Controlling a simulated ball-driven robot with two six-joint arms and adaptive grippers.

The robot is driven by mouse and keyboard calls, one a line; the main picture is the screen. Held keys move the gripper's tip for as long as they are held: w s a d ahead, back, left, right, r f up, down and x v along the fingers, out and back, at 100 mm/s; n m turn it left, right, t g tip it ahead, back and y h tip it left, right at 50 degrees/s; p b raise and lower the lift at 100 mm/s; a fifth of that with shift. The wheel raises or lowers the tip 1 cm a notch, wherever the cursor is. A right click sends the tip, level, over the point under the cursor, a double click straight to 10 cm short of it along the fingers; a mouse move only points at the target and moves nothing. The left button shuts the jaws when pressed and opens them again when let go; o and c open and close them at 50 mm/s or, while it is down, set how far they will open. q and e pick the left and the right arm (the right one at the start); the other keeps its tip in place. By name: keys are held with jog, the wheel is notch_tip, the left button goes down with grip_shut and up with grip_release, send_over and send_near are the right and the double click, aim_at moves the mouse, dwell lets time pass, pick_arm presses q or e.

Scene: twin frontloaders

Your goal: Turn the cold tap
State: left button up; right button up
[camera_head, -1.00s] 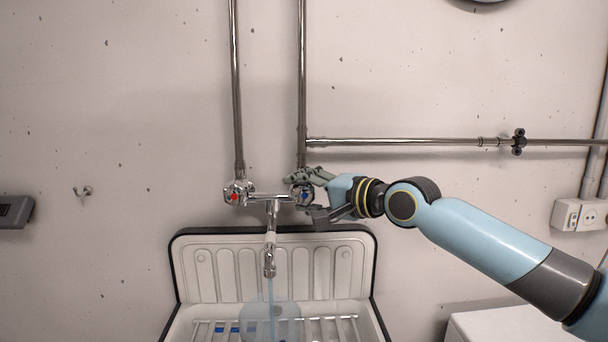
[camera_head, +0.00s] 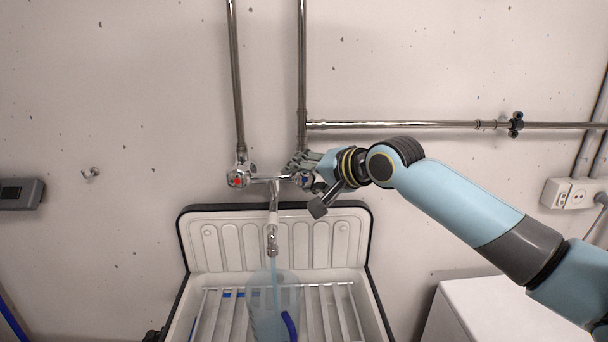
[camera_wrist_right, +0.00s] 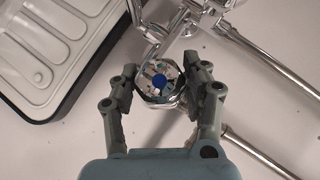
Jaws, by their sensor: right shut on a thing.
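The cold tap (camera_head: 306,180) is a chrome knob with a blue centre, on the right end of the wall mixer. In the right wrist view its faceted knob (camera_wrist_right: 158,84) sits between my two fingers. My right gripper (camera_head: 303,174) is shut on it, with a finger on either side, and partly hides it in the head view. The hot tap (camera_head: 237,177) with a red centre is at the left end. A pale blue stream of water (camera_head: 276,286) runs from the spout (camera_head: 272,240) into a translucent jug (camera_head: 266,320) below. My left gripper is not in view.
A white sink (camera_head: 218,240) with a dark rim and a slatted rack stands below the taps. Vertical pipes (camera_head: 302,70) rise above the mixer, and a horizontal pipe (camera_head: 400,125) runs right. A white box-shaped unit (camera_head: 480,310) stands at lower right.

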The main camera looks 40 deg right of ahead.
jog(key=shift+f, duration=0.1)
jog(key=o, duration=1.2)
jog(key=shift+v, duration=6.05)
